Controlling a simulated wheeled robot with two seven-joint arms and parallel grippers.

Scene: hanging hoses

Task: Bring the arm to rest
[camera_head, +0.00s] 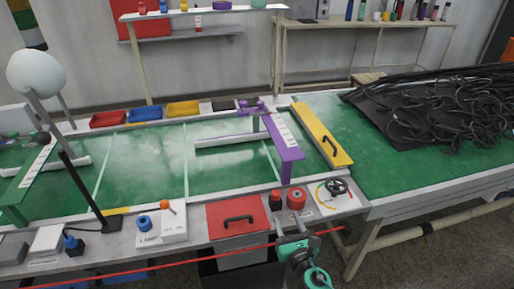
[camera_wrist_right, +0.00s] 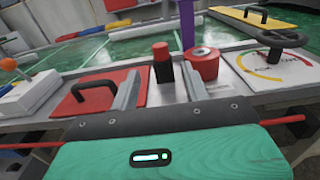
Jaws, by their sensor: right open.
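My right gripper (camera_head: 291,236) is low in the head view, in front of the table's near edge. In the right wrist view its two grey fingers (camera_wrist_right: 160,88) are apart with nothing held between them. Beyond the fingers stand a red push button (camera_wrist_right: 162,60) and a round red knob (camera_wrist_right: 204,63). A red lid with a black handle (camera_head: 238,217) lies just left of the gripper in the head view. My left gripper is in neither view.
A thin red line (camera_head: 150,267) runs across the front of the table, past my right gripper. A dial with a black handwheel (camera_head: 336,188) is at the right. A purple bracket (camera_head: 282,148) and yellow bar (camera_head: 322,135) stand behind. Black hoses (camera_head: 440,110) lie at the far right.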

